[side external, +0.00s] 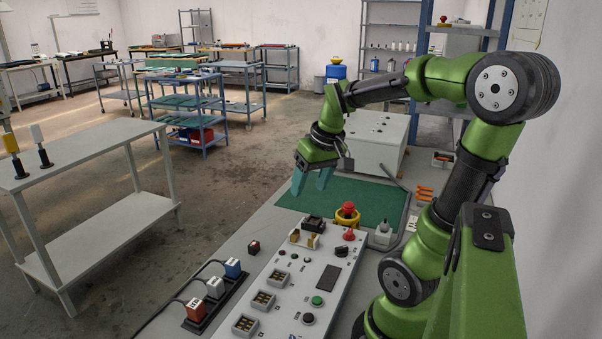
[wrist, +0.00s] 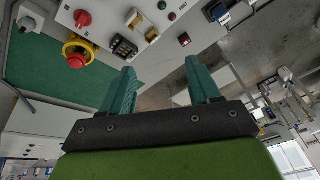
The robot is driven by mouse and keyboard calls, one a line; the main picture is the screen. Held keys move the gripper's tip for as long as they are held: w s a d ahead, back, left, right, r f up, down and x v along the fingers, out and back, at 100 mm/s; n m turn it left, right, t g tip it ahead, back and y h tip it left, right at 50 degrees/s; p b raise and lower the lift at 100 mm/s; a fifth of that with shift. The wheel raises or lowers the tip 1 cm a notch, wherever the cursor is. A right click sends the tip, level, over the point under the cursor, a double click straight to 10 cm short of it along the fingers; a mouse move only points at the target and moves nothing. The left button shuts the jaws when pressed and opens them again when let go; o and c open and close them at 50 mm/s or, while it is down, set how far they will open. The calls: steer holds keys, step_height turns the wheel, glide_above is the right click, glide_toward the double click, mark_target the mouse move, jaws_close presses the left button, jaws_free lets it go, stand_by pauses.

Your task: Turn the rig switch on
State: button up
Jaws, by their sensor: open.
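My gripper (side external: 310,184) is open and empty above the near-left part of the green mat, behind the control panel. Its two teal fingers (wrist: 160,66) are apart in the wrist view, with nothing between them. The white control panel (side external: 299,276) carries buttons and small sockets.
A black power strip (side external: 218,302) with coloured plugs lies left of the panel. The green mat (side external: 365,203) is mostly clear. A white box (side external: 376,142) stands behind it.

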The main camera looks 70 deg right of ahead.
mark_target(350, 231)
steer(key=s+d+n+g, duration=0.4)
steer(key=s+d+n, duration=0.3)
steer(key=d, duration=0.4)
steer(key=shift+y, duration=0.4)
steer(key=f, duration=1.6)
steer(key=shift+a+f, duration=0.2)
steer(key=shift+f, duration=0.15)
steer(key=c, duration=1)
steer(key=shift+c, duration=0.2)
